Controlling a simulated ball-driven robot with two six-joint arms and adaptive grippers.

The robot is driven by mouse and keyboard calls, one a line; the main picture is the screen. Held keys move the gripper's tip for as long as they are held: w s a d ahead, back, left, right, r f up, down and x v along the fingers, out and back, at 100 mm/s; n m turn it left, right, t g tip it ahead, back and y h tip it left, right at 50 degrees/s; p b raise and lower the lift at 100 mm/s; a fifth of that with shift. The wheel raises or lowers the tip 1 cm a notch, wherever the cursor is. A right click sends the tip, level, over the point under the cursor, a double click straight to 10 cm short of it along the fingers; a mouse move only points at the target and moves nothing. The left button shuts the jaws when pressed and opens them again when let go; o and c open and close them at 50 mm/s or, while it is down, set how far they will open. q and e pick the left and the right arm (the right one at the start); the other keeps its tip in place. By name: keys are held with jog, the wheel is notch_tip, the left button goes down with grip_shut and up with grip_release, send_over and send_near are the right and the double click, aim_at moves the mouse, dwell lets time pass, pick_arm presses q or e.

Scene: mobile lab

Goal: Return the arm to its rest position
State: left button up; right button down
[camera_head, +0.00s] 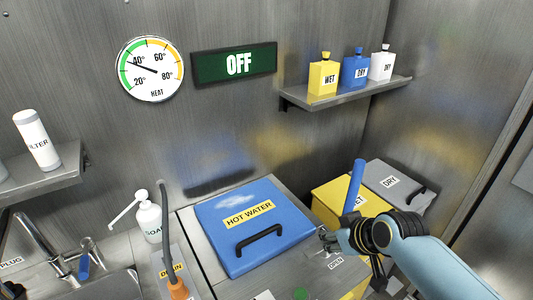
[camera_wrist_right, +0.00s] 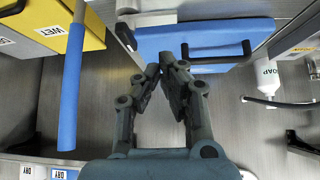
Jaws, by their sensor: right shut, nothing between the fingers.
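My right arm (camera_head: 430,262), light blue with dark joints, comes in from the lower right in the head view. Its gripper (camera_head: 327,240) is at the right edge of the blue HOT WATER lid (camera_head: 225,212), by the OPEN label. Whether it touches anything there I cannot tell. In the right wrist view the two dark fingers (camera_wrist_right: 167,68) are together with nothing between them, in front of the blue lid (camera_wrist_right: 205,38) with its black handle. My left gripper is in neither view.
A blue-gripped lever (camera_head: 353,187) stands close to my right wrist; it also shows in the wrist view (camera_wrist_right: 70,90). Yellow WET (camera_head: 335,195) and grey DRY (camera_head: 390,185) bins stand behind. A soap bottle (camera_head: 149,222) and sink tap (camera_head: 40,240) are left. A shelf (camera_head: 350,95) holds flasks.

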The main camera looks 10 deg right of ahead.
jog(key=s+d+r+m+g+h, duration=0.1)
jog(key=s+r, duration=0.4)
jog(key=s, duration=0.3)
jog(key=s+r+g+h, duration=0.1)
jog(key=s+r+g, duration=0.1)
jog(key=s+r, duration=0.45)
jog(key=s+d+r+m+g+h, duration=0.1)
jog(key=s+r, duration=0.2)
jog(key=s, duration=0.6)
notch_tip(320, 180, down, 35)
jog(key=s+d+g+b, duration=0.1)
jog(key=d+b, duration=0.2)
jog(key=b, duration=0.9)
pick_arm(q)
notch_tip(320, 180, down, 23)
jog(key=b, duration=1)
jog(key=shift+b, duration=0.4)
pick_arm(e)
jog(key=s+f, duration=1)
jog(key=f, duration=0.4)
jog(key=s+f+g, duration=0.1)
jog(key=s+f, duration=0.9)
jog(key=f, duration=0.5)
jog(key=shift+d+f+g, duration=0.3)
jog(key=shift+d, duration=0.05)
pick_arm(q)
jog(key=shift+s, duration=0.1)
